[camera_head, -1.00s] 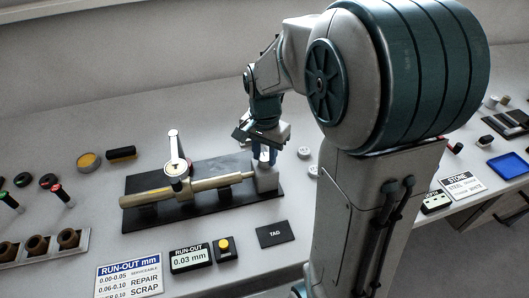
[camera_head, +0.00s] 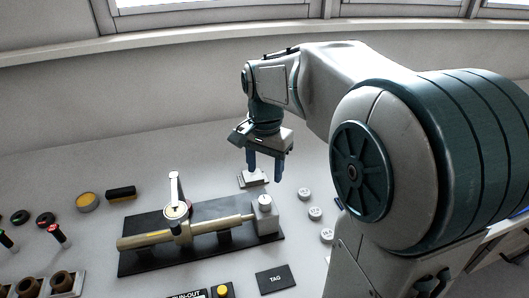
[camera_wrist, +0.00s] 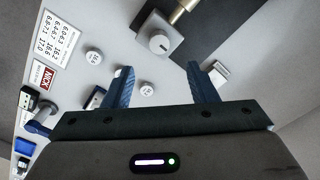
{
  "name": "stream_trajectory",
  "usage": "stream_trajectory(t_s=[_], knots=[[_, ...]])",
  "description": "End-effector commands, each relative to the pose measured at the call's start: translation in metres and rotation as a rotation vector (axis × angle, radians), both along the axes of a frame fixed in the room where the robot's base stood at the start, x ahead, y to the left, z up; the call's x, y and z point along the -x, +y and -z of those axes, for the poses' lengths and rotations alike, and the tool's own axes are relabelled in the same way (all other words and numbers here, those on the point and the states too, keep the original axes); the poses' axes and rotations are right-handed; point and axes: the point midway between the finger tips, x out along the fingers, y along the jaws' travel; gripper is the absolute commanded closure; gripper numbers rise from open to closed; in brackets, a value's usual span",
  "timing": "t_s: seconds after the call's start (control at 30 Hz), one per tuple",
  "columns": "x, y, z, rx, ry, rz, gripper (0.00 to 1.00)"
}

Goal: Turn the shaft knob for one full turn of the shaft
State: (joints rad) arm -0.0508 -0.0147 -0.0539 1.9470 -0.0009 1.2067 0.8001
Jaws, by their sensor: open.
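The shaft (camera_head: 150,240) is a brass-coloured rod lying across supports on a black base plate (camera_head: 130,262). Its right end meets a pale grey block with the shaft knob (camera_head: 264,201) on top. The wrist view shows the knob (camera_wrist: 159,43) as a round pale piece with a dark slot, beyond my fingertips. A dial gauge (camera_head: 176,210) on an arm stands over the shaft. My gripper (camera_head: 265,173) is open and empty, its blue fingers pointing down, apart from the knob and above it in the picture. Both fingers also show in the wrist view (camera_wrist: 160,70).
Several round white pieces (camera_head: 315,213) lie right of the plate. A small pale block (camera_head: 252,179) stands behind my fingers. A black TAG card (camera_head: 275,279) lies in front. Holders and dark-handled tools (camera_head: 58,234) are at left. The bench behind the plate is mostly clear.

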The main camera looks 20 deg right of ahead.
Motion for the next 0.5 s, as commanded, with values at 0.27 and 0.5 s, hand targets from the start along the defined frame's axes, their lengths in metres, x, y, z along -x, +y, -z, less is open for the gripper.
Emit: stream_trajectory(t_s=[0.27, 0.5], knots=[[0.000, 0.000, -0.038, 0.000, -0.001, 0.000, 0.48], [0.000, 0.000, -0.042, 0.001, 0.001, 0.000, 0.48]])
